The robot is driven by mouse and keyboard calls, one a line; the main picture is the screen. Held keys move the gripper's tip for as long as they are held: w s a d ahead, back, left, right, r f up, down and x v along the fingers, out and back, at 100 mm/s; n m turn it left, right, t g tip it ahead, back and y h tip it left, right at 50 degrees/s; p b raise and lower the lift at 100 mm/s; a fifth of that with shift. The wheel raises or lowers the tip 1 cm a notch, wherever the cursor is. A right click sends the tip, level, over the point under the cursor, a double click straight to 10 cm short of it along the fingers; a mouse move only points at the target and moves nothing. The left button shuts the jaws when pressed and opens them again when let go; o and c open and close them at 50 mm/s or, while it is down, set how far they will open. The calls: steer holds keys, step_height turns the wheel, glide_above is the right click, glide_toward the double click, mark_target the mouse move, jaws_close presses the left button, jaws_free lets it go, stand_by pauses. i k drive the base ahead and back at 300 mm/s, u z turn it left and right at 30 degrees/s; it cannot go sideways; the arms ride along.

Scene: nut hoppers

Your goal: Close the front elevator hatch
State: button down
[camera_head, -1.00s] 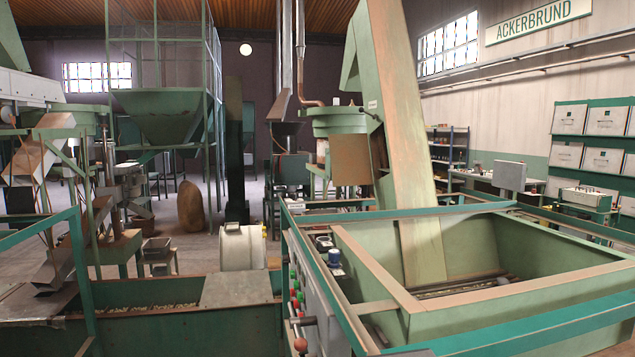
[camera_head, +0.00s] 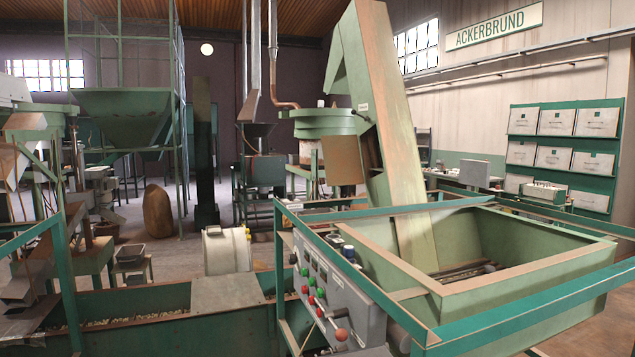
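The inclined green elevator (camera_head: 398,140) rises out of the large green hopper (camera_head: 540,271), its front face worn to a rusty tan. A flat brown panel (camera_head: 343,160) shows at the elevator's left side, beside a dark gap; it looks like a hatch standing open, but its hinge and latch are too small to make out. I cannot tell for certain that it is the front elevator hatch. My gripper is not in view.
A green rail (camera_head: 530,308) runs around the hopper in front. A grey control panel (camera_head: 335,293) with red and green knobs and levers stands at its left. A long green trough (camera_head: 150,325) with nuts blocks the lower left.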

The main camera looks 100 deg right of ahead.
mark_target(341, 155)
steer(key=u, duration=0.1)
steer(key=k, duration=0.15)
steer(key=z, duration=2.75)
steer(key=i, duration=1.05)
